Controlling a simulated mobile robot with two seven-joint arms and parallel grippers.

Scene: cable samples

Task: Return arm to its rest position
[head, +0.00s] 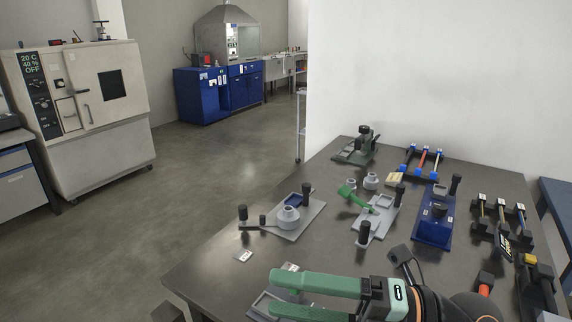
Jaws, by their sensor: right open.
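My right gripper (275,293) has two long green fingers pointing left over the near part of the dark table (215,262). The fingers are apart and nothing shows between them. The black and orange wrist of my right arm enters from the bottom edge. A grey tray-like part lies below the fingers and is partly hidden by them. My left gripper is not in view.
On the table stand a grey fixture with a round cup (288,217), a grey fixture with a green lever (355,197), a blue fixture (433,228) and a dark green device (358,148). Cable sample racks (424,160) stand at the right. A small label card (243,255) lies near the left edge.

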